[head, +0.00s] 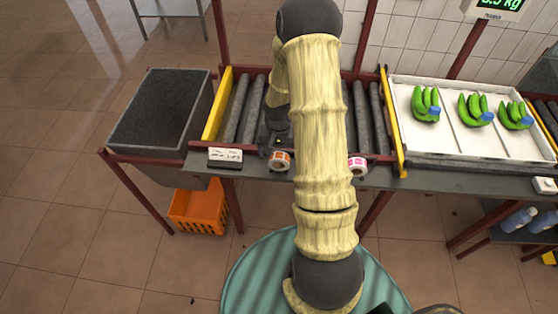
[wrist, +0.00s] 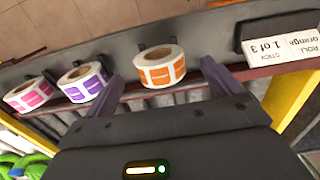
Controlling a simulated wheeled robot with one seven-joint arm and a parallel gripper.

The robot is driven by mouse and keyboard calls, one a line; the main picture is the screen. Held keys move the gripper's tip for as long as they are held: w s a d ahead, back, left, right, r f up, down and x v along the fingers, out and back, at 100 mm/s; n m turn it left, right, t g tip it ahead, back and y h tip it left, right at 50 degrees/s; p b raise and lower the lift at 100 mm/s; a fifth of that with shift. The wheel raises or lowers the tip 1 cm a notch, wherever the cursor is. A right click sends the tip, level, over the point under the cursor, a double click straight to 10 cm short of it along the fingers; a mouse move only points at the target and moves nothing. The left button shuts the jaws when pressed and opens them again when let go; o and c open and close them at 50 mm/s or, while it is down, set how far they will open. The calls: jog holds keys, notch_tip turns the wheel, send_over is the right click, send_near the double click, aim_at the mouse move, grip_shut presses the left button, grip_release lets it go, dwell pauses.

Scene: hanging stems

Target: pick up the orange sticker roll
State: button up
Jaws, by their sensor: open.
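The orange sticker roll (wrist: 160,67) stands on the grey ledge in the wrist view, white with orange labels around its side. It also shows in the head view (head: 280,161), just left of my arm. My gripper (wrist: 163,78) is open, with its two dark fingers pointing toward the roll, one on each side of it in the picture. In the head view my gripper is mostly hidden behind my arm.
A purple roll (wrist: 84,82) and a pink roll (wrist: 29,95) stand to the left in the wrist view. A white label block (wrist: 280,40) is on the right. The head view shows a dark bin (head: 160,110), an orange crate (head: 198,210) and a banana tray (head: 470,140).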

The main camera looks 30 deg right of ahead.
aim_at(279, 155)
jog(key=shift+w+d+f+p, duration=0.1)
jog(key=shift+f+p, duration=0.45)
jog(key=shift+f, duration=0.8)
jog(key=shift+w+d+f+p, duration=0.1)
jog(key=shift+f+p, duration=0.4)
jog(key=shift+f, duration=0.8)
jog(key=c, duration=1.2)
jog(key=shift+o, duration=0.2)
jog(key=shift+r, duration=0.1)
notch_tip(279, 155, up, 10)
jog(key=shift+f+b, duration=0.1)
jog(key=shift+b, duration=1)
